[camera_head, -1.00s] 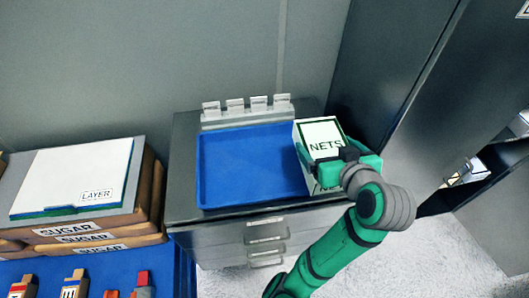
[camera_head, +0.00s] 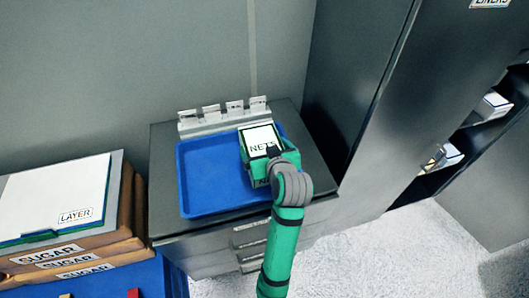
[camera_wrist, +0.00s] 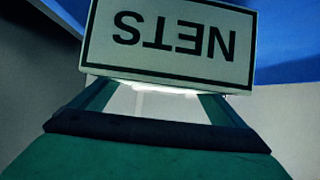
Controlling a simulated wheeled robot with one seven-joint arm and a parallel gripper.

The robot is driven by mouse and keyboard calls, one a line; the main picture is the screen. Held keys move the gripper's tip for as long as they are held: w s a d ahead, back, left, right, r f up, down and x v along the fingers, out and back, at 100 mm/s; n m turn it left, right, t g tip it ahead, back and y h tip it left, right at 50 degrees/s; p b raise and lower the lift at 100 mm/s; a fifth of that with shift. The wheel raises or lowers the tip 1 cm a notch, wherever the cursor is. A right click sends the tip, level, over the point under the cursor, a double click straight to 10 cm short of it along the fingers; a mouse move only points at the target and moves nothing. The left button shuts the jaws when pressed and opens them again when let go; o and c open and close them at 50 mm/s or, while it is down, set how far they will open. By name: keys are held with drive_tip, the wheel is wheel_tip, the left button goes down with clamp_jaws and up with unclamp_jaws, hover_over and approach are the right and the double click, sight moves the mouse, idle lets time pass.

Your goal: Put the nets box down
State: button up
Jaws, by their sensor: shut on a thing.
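The nets box (camera_head: 261,141) is white with a dark green border and the word NETS on its face. My gripper (camera_head: 270,160) is shut on its near side. In the head view the box is over the right part of the blue tray (camera_head: 205,180); I cannot tell whether it touches the tray. In the wrist view the nets box (camera_wrist: 175,42) fills the top middle, with the lettering upside down, and the blue tray (camera_wrist: 290,50) shows behind it. My fingers and the box's lower part are partly hidden.
The tray lies on a dark drawer cabinet (camera_head: 318,185). A rack of small label cards (camera_head: 222,118) stands behind the tray. Sugar bags (camera_head: 75,255) with a white layer box (camera_head: 60,195) are at left. A tall dark cabinet (camera_head: 355,80) stands at right.

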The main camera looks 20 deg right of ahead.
drive_tip(key=shift+d+f, duration=0.1)
drive_tip(key=shift+f, duration=1.15)
drive_tip(key=shift+s+f, duration=0.1)
drive_tip(key=shift+f, duration=0.05)
